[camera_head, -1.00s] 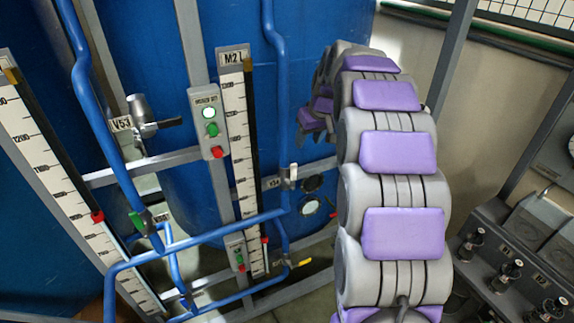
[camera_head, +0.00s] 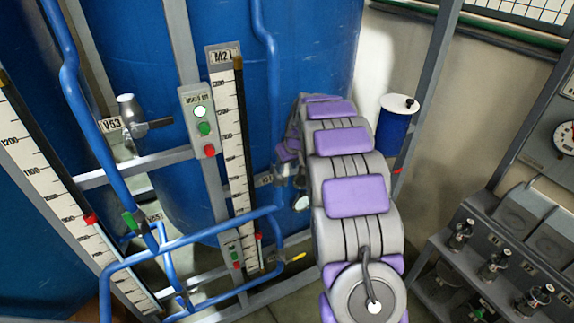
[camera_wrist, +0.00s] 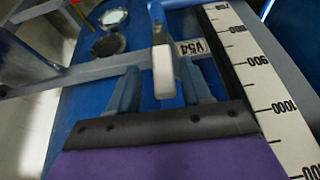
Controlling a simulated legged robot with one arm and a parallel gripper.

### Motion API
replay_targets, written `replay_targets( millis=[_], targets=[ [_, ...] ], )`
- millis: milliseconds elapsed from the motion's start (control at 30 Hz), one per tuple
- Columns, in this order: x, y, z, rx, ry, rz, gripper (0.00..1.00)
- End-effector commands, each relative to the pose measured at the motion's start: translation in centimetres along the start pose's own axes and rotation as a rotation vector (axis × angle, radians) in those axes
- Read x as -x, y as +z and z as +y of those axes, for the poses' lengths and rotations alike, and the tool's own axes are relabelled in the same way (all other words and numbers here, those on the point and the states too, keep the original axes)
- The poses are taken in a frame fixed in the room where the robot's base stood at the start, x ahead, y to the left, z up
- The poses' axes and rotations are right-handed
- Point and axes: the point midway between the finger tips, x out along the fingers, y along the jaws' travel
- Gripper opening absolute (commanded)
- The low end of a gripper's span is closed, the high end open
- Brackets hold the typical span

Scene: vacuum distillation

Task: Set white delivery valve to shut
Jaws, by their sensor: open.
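The white valve handle (camera_wrist: 163,72) shows in the wrist view beside a tag reading V54 (camera_wrist: 193,47). It points along the line of the blue pipe (camera_wrist: 157,12) behind it. My gripper (camera_wrist: 160,80) is open, with one finger on each side of the handle in the picture. I see no clear contact, and how deep the handle sits between the fingers is hard to tell.
A grey frame bar (camera_wrist: 60,75) crosses behind the handle. A level scale M21 (camera_head: 236,150) stands close left of the valve. A switch box (camera_head: 202,122), valve V53 (camera_head: 135,120) and a yellow-handled valve (camera_head: 293,257) are nearby. A control panel (camera_head: 510,250) stands right.

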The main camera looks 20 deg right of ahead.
Motion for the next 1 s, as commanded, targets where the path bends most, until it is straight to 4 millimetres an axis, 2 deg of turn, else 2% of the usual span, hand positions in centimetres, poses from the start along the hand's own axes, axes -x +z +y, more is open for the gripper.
replay_targets(
  millis=[133,433,933,1000],
  targets=[
    [-0.88,0.01,-0.08,0.001,0.001,0.0,0.49],
    [-1.01,-0.02,0.19,0.0,-0.001,0.001,0.48],
    [-1.0,-0.04,0.1,0.0,0.0,0.001,0.0],
    [-1.0,-0.03,0.07,0.0,0.0,0.001,0.0]
  ],
)
